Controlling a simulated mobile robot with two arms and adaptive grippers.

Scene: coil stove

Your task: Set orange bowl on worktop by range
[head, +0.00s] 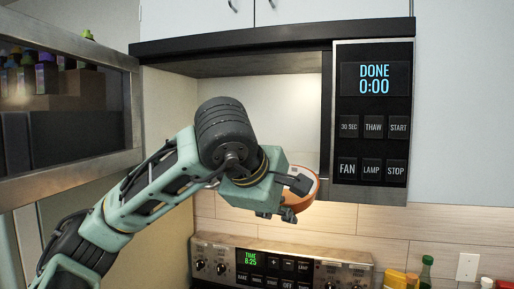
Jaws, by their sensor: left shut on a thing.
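The orange bowl (311,196) is at the mouth of the open microwave, partly hidden behind my left gripper. My left gripper (293,199) is shut on the bowl and holds it tilted near the microwave's lower right edge. Only the bowl's right side and part of its pale inside show. The range's control panel (285,262) with knobs and a green clock is at the bottom; its cooktop is out of view. The worktop itself is not in view. My right gripper is not in view.
The microwave (240,110) is open, its door (70,120) swung out at the left. Its keypad (372,125) reads DONE 0:00. Bottles, one of them green (426,268), stand at the bottom right near a wall outlet (467,267).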

